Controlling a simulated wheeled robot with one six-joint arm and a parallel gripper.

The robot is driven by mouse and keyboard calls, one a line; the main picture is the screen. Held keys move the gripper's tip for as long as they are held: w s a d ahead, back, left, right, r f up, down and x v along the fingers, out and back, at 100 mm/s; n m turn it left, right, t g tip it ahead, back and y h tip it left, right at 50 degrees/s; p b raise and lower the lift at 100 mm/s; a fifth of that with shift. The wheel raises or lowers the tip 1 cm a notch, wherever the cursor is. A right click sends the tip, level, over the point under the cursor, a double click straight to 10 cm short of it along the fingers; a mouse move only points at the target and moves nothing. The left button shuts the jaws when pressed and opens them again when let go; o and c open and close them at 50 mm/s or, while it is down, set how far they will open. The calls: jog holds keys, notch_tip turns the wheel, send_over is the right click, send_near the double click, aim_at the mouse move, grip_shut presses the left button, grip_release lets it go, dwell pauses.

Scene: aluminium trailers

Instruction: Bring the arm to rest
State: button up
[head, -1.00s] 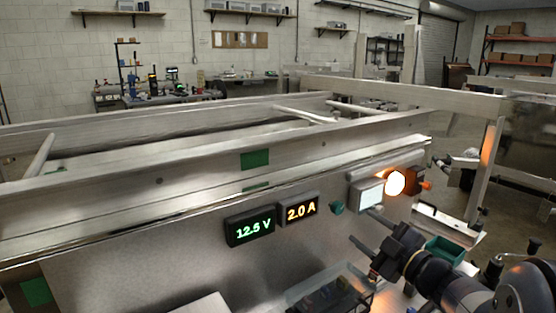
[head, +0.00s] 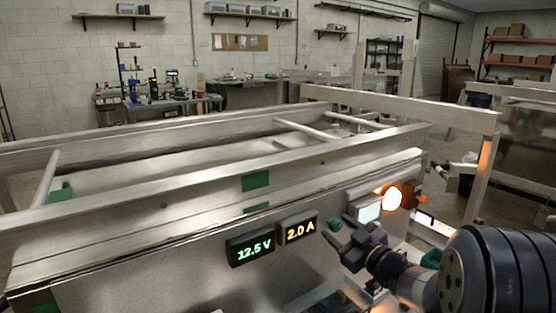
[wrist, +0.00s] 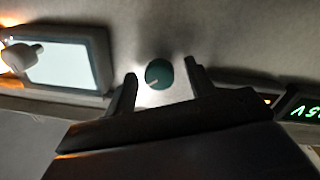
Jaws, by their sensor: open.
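My gripper (head: 343,235) is at the lower right of the head view, close to the panel on the side of the aluminium trailer (head: 150,215). Its two dark fingers are spread and nothing is between them that I can see held. In the wrist view my gripper (wrist: 160,70) points at a round green knob (wrist: 158,74), which appears between the fingertips. I cannot tell how far the tips are from the panel. The knob also shows in the head view (head: 335,224), just beyond the fingers.
A green 12.5 V display (head: 250,249) and an orange 2.0 A display (head: 298,230) sit left of my gripper. The trailer's top rail (head: 220,185) runs behind.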

jog(key=m+p, duration=0.3)
jog(key=p, duration=0.1)
jog(key=shift+r+m, duration=0.3)
jog(key=shift+m, duration=0.1)
jog(key=v, duration=1.1)
jog(key=shift+f+b, duration=0.15)
jog(key=shift+b, duration=0.2)
